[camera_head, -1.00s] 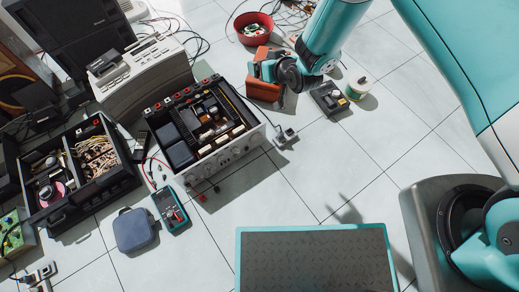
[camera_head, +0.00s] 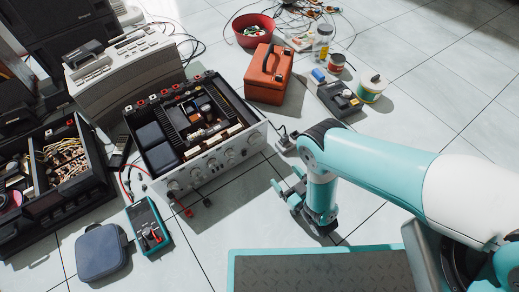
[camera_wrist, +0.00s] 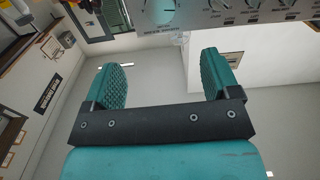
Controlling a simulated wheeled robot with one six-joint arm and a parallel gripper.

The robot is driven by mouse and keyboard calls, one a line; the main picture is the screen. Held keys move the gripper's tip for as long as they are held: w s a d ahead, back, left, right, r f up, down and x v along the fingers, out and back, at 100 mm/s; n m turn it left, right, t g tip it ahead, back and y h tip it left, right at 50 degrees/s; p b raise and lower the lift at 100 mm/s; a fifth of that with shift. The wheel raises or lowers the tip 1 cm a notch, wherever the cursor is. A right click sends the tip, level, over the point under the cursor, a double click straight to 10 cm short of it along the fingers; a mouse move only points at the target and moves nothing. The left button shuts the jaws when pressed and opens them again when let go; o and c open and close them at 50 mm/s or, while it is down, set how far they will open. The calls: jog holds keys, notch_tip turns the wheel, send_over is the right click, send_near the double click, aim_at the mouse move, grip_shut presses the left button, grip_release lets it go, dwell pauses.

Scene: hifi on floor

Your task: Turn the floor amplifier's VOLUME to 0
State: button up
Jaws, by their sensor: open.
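The floor amplifier (camera_head: 222,150) has its top off, and its silver front panel with several round knobs faces the lower right. In the wrist view, part of that panel (camera_wrist: 200,24) runs along the top edge. A large knob (camera_wrist: 160,10) with marks around it is partly cut off there, and smaller knobs (camera_wrist: 218,4) lie to its right. The lettering is too small to read, so I cannot tell which knob is VOLUME. My gripper (camera_head: 284,184) is low over the floor, to the right of the panel and apart from it. In the wrist view, my gripper (camera_wrist: 165,75) is open and empty.
A teal multimeter (camera_head: 149,226) and a blue case (camera_head: 101,252) lie left of the panel's front. A black plug (camera_head: 286,138) lies beside the amplifier. An orange box (camera_head: 269,74) and a black device (camera_head: 338,98) stand behind. Floor before the panel is partly clear.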

aim_at(258, 143)
jog(key=b+x, duration=0.6)
jog(key=b, duration=0.7)
jog(key=shift+w+f+b, duration=0.2)
jog(key=shift+f+b, duration=0.1)
jog(key=shift+f, duration=0.15)
jog(key=shift+a+b, duration=0.2)
jog(key=shift+b, duration=0.45)
jog(key=b+x, duration=0.2)
jog(key=x, duration=0.1)
jog(key=b+x, duration=0.2)
jog(key=x, duration=0.2)
jog(key=shift+w+a+r, duration=0.1)
jog(key=shift+w+r, duration=0.05)
jog(key=shift+r, duration=0.1)
jog(key=shift+w+a+r+b, duration=0.2)
jog(key=shift+w+a+b, duration=0.25)
jog(key=shift+w, duration=0.15)
jog(key=shift+d, duration=0.1)
jog(key=c, duration=0.9)
